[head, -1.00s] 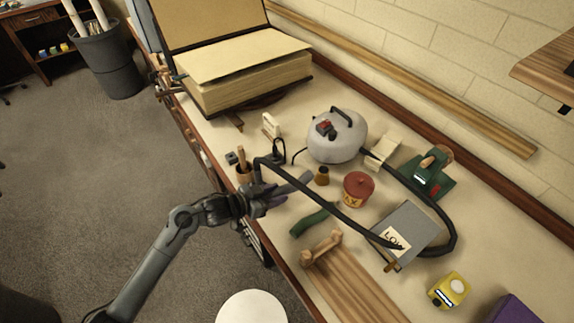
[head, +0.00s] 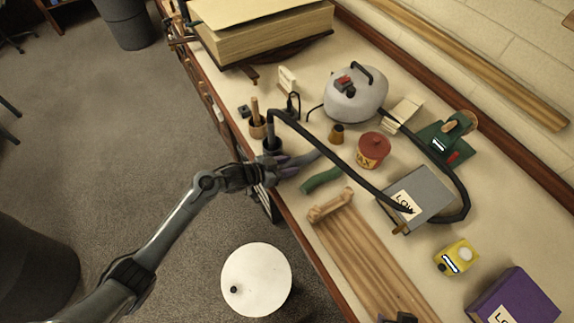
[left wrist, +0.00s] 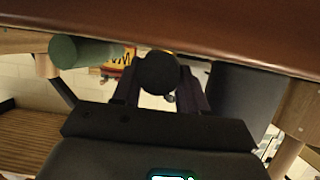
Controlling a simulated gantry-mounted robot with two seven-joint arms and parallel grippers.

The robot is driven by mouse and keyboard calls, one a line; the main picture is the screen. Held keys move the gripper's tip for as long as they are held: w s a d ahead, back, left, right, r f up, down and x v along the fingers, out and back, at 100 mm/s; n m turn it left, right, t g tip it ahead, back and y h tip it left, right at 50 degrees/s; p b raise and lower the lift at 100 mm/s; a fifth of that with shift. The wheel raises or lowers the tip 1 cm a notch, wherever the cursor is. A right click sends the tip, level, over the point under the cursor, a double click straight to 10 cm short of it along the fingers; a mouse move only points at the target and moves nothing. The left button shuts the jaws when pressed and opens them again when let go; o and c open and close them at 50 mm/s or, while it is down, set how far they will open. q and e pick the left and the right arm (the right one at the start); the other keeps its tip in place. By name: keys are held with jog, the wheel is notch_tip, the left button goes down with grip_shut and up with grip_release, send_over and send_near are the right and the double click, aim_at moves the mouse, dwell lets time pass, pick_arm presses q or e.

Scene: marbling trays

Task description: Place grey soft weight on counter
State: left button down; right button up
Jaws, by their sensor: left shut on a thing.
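My left gripper (head: 280,172) is at the counter's front edge, shut on the grey soft weight (head: 305,160). The weight's far end points over the counter (head: 330,223); I cannot tell whether it touches the top. In the left wrist view, a dark round end of the weight (left wrist: 158,73) sits between the fingers. A similar green soft weight (head: 321,180) lies just right of the gripper. It also shows in the left wrist view (left wrist: 80,51). A dark part at the bottom edge may be my right gripper (head: 400,317); its jaws do not show.
A black hose handle (head: 271,145) stands close behind my gripper, its hose looping to a grey box (head: 425,193). A wooden cup (head: 257,127), small brown pot (head: 336,133), red-lidded tin (head: 373,150) and wooden rack (head: 365,255) are nearby. A white stool (head: 256,278) stands on the floor.

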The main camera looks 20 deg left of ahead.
pick_arm(q)
jog(key=c, duration=0.9)
grip_release()
